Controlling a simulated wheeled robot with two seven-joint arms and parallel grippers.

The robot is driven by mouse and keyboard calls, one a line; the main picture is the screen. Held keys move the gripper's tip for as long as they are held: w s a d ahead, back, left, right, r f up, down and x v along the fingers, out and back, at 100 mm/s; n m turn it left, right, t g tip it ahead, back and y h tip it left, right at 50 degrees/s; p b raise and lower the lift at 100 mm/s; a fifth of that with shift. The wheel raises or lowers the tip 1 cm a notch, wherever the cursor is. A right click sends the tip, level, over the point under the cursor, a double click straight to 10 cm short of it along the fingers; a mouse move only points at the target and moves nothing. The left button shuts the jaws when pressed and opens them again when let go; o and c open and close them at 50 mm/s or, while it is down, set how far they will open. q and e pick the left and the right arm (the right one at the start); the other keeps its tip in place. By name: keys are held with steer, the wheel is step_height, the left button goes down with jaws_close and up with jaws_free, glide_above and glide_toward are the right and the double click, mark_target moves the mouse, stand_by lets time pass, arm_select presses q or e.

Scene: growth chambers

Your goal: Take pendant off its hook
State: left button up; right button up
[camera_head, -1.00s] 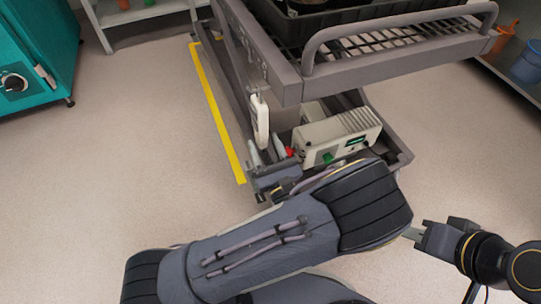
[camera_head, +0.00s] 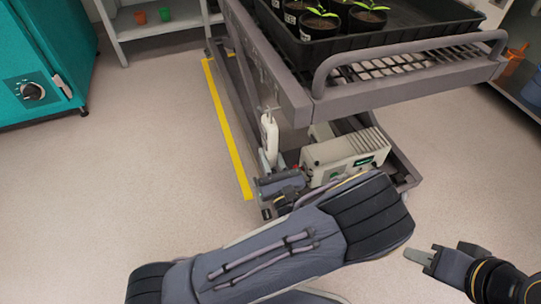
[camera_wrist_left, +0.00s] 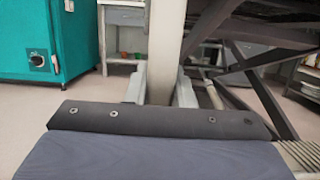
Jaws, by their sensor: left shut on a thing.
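The white pendant (camera_head: 269,138) hangs upright at the left corner of the grey cart (camera_head: 285,85). A small metal hook (camera_head: 268,109) shows at its top; I cannot tell whether the two still touch. My left gripper (camera_head: 268,160) is shut on the pendant's lower part. In the left wrist view the pendant (camera_wrist_left: 165,50) is a pale upright bar between the two fingers (camera_wrist_left: 160,92). My left arm hides part of the cart's lower side. My right gripper (camera_head: 420,256) is at the lower right, apart from the cart; its finger gap is not clear.
A pale box-shaped device (camera_head: 345,157) sits on the cart's lower shelf, just right of my left gripper. A black tray (camera_head: 350,48) with potted seedlings is on top. A yellow floor line (camera_head: 228,130) runs along the left. Open floor lies beyond it, before a teal cabinet (camera_head: 45,55).

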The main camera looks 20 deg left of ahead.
arm_select(q)
steer(key=shift+r, duration=0.1)
steer(key=shift+c, duration=0.4)
steer(key=shift+r+p, duration=0.95)
steer(key=shift+p, duration=0.1)
steer(key=shift+s+a, duration=0.1)
steer(key=shift+a, duration=0.05)
steer(key=shift+s+a, duration=0.55)
steer(key=shift+a, duration=0.2)
steer(key=shift+s+a, duration=0.6)
steer(key=shift+a, duration=0.3)
steer(key=shift+s+a, duration=0.1)
steer(key=shift+s+a, duration=0.55)
steer(key=shift+a, duration=0.3)
